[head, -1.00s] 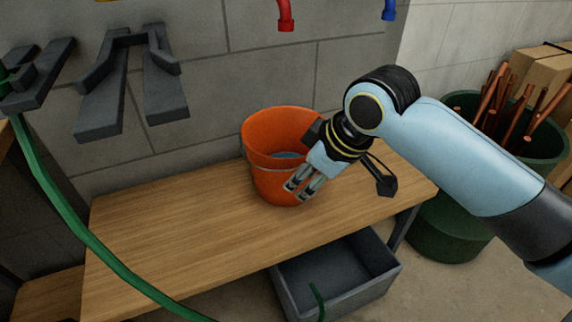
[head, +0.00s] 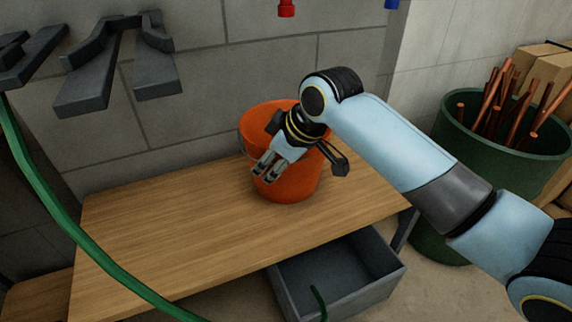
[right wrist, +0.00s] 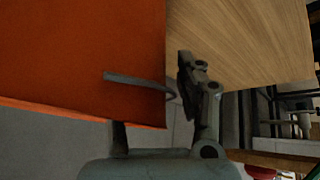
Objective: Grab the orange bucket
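The orange bucket (head: 292,186) stands upright on the wooden bench, with a thin wire handle at its side. My right gripper (head: 264,172) is in front of the bucket's left part, fingers pointing down and to the left. Its two fingers are apart, and it hides part of the bucket's wall and rim. In the right wrist view the orange wall (right wrist: 70,55) fills the upper left. One finger (right wrist: 190,85) shows beside the wall, while the other is mostly hidden behind the orange. I cannot tell whether either finger touches the bucket. My left gripper is out of view.
The wooden bench (head: 150,235) is clear left of the bucket. A green hose (head: 70,225) crosses in front of its left end. A grey bin (head: 345,285) is below the bench. A green barrel (head: 535,170) with copper pipes stands right. Grey wall brackets (head: 95,85) hang upper left.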

